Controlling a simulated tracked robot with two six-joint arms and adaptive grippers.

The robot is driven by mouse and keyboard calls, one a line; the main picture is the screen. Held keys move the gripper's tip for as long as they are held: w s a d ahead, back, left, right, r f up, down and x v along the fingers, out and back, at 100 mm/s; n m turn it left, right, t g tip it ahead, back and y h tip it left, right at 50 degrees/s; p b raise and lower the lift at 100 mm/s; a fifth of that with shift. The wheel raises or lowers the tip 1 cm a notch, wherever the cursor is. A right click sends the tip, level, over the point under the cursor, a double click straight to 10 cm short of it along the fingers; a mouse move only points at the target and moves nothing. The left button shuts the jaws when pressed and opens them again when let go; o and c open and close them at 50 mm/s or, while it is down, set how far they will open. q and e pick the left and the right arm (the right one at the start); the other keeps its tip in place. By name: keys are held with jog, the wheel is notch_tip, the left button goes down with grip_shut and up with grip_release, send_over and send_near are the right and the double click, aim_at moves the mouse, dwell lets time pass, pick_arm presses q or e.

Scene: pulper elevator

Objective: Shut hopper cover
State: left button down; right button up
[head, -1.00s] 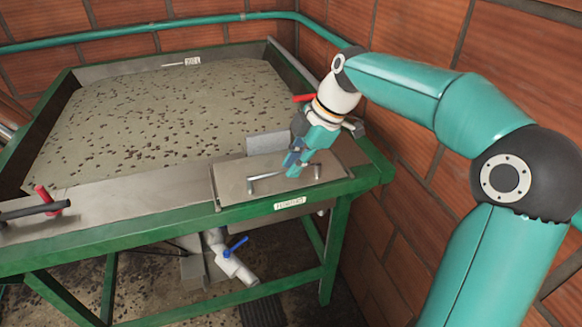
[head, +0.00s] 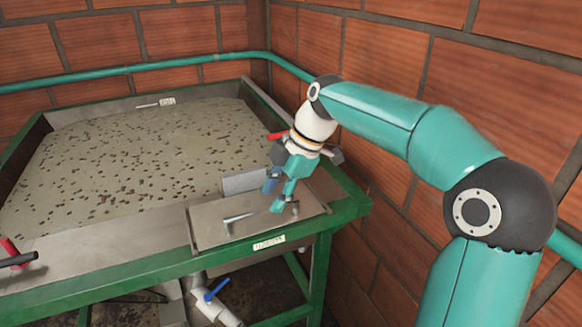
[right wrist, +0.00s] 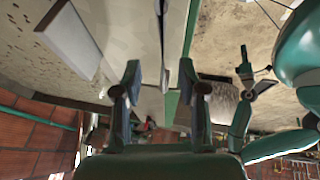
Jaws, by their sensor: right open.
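The hopper cover (head: 212,225) is a flat metal plate with a bar handle (head: 238,216). It lies flat on the front right corner of the green-framed tank (head: 90,282), above a small label. My right gripper (head: 275,196) points down over the cover, close to the handle, with its fingers apart and nothing held between them. Whether a finger touches the handle cannot be told. In the right wrist view, the two dark fingers of the right gripper (right wrist: 160,88) stand apart with a gap between them.
A small upright grey plate (head: 245,181) stands behind the cover. Speckled pulp (head: 130,155) fills the tank. A blue-handled valve (head: 217,290) hangs below it. A red and black lever (head: 16,258) is at the left. Brick walls (head: 420,70) and a teal pipe (head: 165,62) are close behind.

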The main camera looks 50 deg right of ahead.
jog(key=v, duration=0.9)
jog(key=shift+s+r, duration=0.15)
jog(key=shift+r, duration=0.2)
jog(key=shift+d+f, duration=0.1)
